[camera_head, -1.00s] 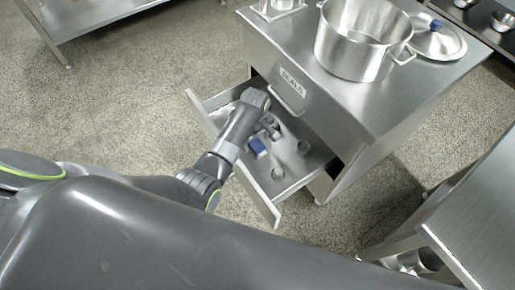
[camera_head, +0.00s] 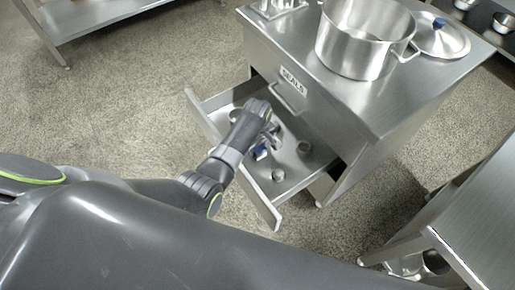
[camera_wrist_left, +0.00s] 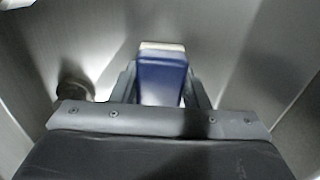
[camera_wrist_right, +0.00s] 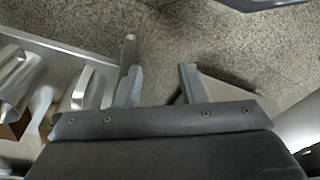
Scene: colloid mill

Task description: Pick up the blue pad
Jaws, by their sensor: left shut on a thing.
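The blue pad (camera_wrist_left: 161,80), with a pale strip along one end, is between the two fingers of my left gripper (camera_wrist_left: 160,88) in the left wrist view. The fingers are shut on its sides. In the head view the blue pad (camera_head: 261,151) shows at the fingertips of my left gripper (camera_head: 268,138), inside the open drawer (camera_head: 262,203). I cannot tell whether it touches the drawer floor. My right gripper (camera_wrist_right: 158,85) is open and empty in the right wrist view, above the floor beside a metal shelf.
Small metal cups (camera_head: 278,175) stand in the drawer around the gripper; one cup (camera_wrist_left: 75,80) is close at left in the left wrist view. The drawer walls enclose the gripper. A large pot (camera_head: 362,40) and a lid (camera_head: 440,38) are on the cabinet top. A metal table (camera_head: 480,215) stands at right.

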